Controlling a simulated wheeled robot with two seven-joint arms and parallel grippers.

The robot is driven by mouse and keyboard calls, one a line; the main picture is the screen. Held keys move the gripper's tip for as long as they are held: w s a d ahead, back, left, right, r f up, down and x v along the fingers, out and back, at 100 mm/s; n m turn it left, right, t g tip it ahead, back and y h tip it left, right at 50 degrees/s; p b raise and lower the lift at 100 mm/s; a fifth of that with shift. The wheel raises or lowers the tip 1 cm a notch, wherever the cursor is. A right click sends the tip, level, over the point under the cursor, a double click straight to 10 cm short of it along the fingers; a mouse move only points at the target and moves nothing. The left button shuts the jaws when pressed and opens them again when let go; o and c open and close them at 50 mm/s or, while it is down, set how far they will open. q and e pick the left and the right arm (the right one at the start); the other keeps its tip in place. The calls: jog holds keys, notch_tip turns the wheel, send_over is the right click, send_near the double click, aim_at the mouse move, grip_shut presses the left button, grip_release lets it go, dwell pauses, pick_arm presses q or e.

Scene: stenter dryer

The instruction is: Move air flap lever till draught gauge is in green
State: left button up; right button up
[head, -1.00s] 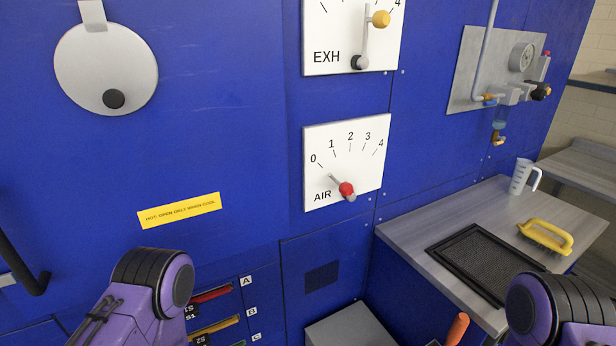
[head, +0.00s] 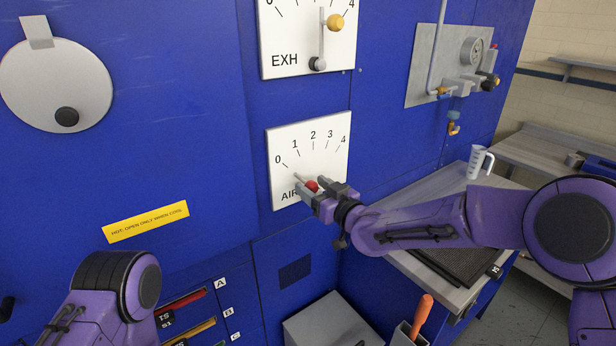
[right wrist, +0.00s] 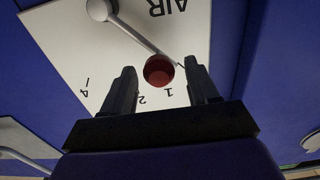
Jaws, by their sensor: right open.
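The AIR lever has a red knob (head: 312,186) and sits on a white dial plate (head: 335,165) marked 0 to 4. Its thin pointer lies toward the low end, near 0. My right gripper (head: 318,190) is open at the lever. In the right wrist view the red knob (right wrist: 158,70) lies between the two spread fingers; contact cannot be told. The grey pivot (right wrist: 97,10) shows there too. A round gauge (head: 475,50) on a grey panel may be the draught gauge; its reading is too small to tell. My left gripper is out of view.
The EXH lever with a yellow knob (head: 336,22) is above the AIR plate. A grey worktop (head: 400,255) with a measuring jug (head: 478,162) stands right, partly behind my right arm. A grey box (head: 325,322) and an orange handle (head: 421,315) are below.

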jog(key=shift+p+x, duration=0.3)
jog(key=shift+x, duration=1.15)
